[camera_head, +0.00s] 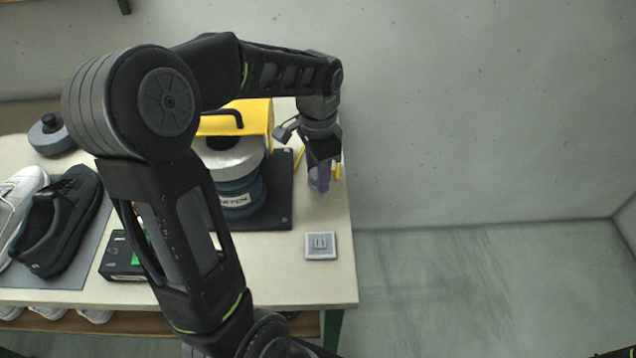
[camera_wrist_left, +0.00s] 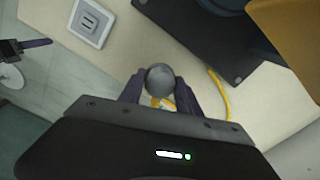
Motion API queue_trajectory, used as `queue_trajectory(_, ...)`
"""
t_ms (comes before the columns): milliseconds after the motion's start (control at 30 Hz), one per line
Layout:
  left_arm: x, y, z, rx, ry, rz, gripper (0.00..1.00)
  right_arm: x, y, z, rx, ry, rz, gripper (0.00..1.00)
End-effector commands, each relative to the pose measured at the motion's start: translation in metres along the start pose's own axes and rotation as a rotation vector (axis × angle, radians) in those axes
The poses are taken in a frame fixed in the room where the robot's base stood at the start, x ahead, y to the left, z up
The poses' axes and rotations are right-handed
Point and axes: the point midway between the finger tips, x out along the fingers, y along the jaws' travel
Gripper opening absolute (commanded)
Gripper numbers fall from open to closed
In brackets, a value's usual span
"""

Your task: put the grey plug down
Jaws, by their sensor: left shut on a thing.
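My left gripper (camera_head: 319,182) is over the right end of the table, its fingers pointing down. It is shut on the grey plug (camera_wrist_left: 160,79), whose round grey end shows between the purple fingers in the left wrist view. In the head view the fingers mostly hide the plug. A yellow cable (camera_wrist_left: 221,92) shows beside and below the plug. I cannot tell whether the plug touches the table. A grey-white socket plate (camera_head: 321,246) lies on the table in front of the gripper, apart from it. A dark part with a purple finger, apparently my right gripper (camera_wrist_left: 36,43), shows at the left wrist view's edge.
A dark mat (camera_head: 278,214) bears a blue and white drum (camera_head: 240,186), left of the gripper, with a yellow housing (camera_head: 257,116) behind. A black box (camera_head: 122,262) and shoes (camera_head: 62,222) are further left. The table's right edge is close; bare tabletop surrounds the socket plate.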

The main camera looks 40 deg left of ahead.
Motion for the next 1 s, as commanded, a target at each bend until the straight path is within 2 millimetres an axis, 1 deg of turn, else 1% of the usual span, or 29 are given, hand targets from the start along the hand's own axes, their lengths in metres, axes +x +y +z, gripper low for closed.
queue_trajectory(67,0.001,0.000,0.000,0.000,0.000,0.000,0.00,0.000,0.000,0.000,0.000,0.000,0.000,0.36)
queue_trajectory(133,0.006,0.000,0.000,0.000,-0.002,0.001,0.00,-0.001,0.000,0.000,0.000,0.000,0.000,0.36)
queue_trajectory(300,0.029,0.001,0.001,0.002,-0.004,0.002,0.00,-0.003,-0.001,0.000,0.000,0.000,0.000,0.36)
queue_trajectory(367,0.035,0.000,0.000,0.002,-0.002,0.001,0.00,-0.003,-0.001,0.000,0.000,-0.001,0.001,0.36)
queue_trajectory(667,0.038,0.000,0.000,0.001,0.000,0.000,0.00,-0.002,-0.001,0.000,0.000,-0.001,0.001,0.36)
queue_trajectory(767,0.041,0.000,0.000,0.001,0.000,0.000,0.00,0.001,0.000,0.000,0.000,-0.001,0.001,0.36)
queue_trajectory(800,0.041,0.000,0.000,0.001,0.000,0.000,0.41,0.000,0.000,0.000,0.000,-0.001,0.001,0.36)
queue_trajectory(1000,0.040,0.000,0.000,0.001,0.000,0.000,0.58,-0.001,0.000,0.000,0.000,0.000,0.000,0.36)
